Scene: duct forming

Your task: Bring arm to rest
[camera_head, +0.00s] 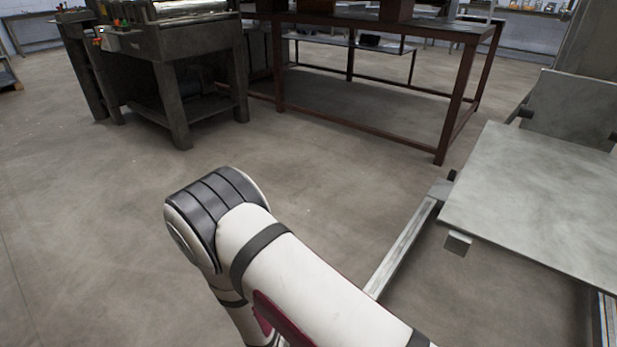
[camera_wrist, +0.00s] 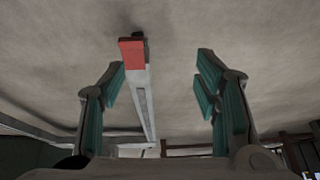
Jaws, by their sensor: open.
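My arm (camera_head: 290,270) shows in the head view, bent at a white and dark grey joint above the floor. My gripper (camera_wrist: 160,82) shows in the wrist view with its two teal-padded fingers spread wide apart. It is open, and I see nothing held between the fingers. A grey metal bar with a red end (camera_wrist: 132,52) shows between the fingers, beyond them; I cannot tell its distance. The gripper does not show in the head view.
A metal sheet table (camera_head: 540,205) with a rail (camera_head: 402,247) stands at the right. A dark machine bench (camera_head: 175,60) stands back left, and a brown-red frame table (camera_head: 375,130) stands at the back. The concrete floor (camera_head: 90,240) at left is clear.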

